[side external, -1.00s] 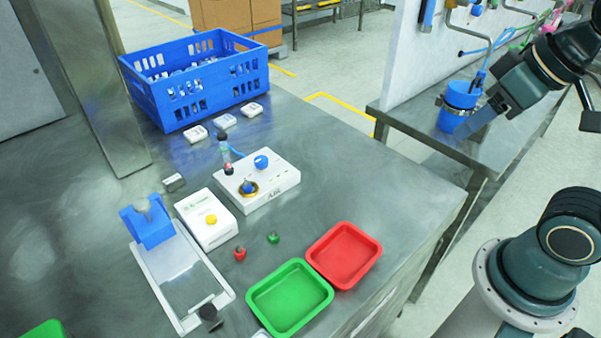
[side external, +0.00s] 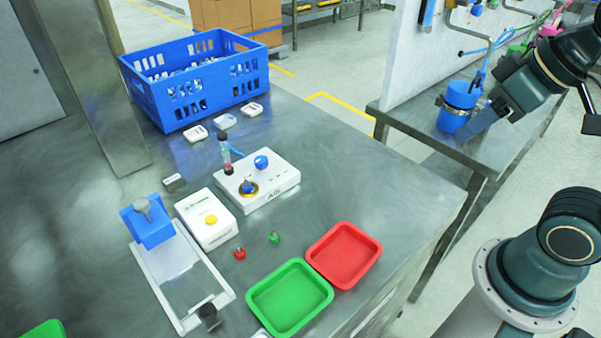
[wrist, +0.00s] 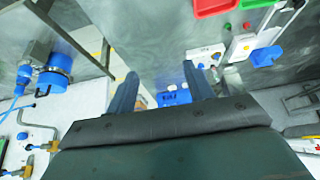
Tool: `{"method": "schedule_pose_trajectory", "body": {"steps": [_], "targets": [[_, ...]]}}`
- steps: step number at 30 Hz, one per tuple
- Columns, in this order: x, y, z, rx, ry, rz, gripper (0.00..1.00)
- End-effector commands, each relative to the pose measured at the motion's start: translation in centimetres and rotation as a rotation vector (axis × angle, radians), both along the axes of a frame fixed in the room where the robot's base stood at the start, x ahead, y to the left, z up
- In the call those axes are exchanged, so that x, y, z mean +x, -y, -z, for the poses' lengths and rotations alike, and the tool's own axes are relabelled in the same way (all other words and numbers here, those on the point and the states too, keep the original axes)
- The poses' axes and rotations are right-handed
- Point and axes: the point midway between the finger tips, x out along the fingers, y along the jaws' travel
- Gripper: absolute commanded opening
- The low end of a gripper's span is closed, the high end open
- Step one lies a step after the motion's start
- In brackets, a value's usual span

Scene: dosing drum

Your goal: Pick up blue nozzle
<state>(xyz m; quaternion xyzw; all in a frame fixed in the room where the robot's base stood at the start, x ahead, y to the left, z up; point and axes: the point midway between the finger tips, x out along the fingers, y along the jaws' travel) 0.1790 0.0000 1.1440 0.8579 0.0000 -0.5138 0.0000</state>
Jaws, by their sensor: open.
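My gripper (wrist: 161,85) is open and empty in the wrist view, with its two fingers apart. In the side external view my arm reaches in from the upper right, and my gripper appears just right of a blue cup-shaped vessel (side external: 459,108); contact cannot be told. Small blue items hang at the white board, including a blue piece at its top left (side external: 427,17) and another farther right (side external: 477,9). A blue piece on a white panel also shows at lower left in the wrist view (wrist: 22,136). Which one is the blue nozzle is unclear.
The white board (side external: 408,62) stands along the metal side bench (side external: 400,117), with hooks and a blue hose near my arm. The main table holds a blue crate (side external: 190,75), green tray (side external: 290,298), red tray (side external: 343,255) and white devices. A floor gap separates the surfaces.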

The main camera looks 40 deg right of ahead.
Motion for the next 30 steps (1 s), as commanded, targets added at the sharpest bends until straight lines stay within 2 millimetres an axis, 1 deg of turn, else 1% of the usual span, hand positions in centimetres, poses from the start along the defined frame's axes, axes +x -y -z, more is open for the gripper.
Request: {"method": "schedule_pose_trajectory", "body": {"steps": [12, 13, 14, 23, 26, 30], "targets": [[0.0, 0.0, 0.0, 0.000, 0.000, 0.000, 0.52], [0.0, 0.0, 0.0, 0.000, 0.000, 0.000, 0.50], [0.0, 0.0, 0.0, 0.000, 0.000, 0.000, 0.44], [0.0, 0.0, 0.0, 0.000, 0.000, -0.001, 0.44], [0.3, -0.1, -0.2, -0.002, -0.002, -0.010, 0.44], [1.3, -0.4, -0.7, -0.009, -0.013, -0.045, 0.44]]}}
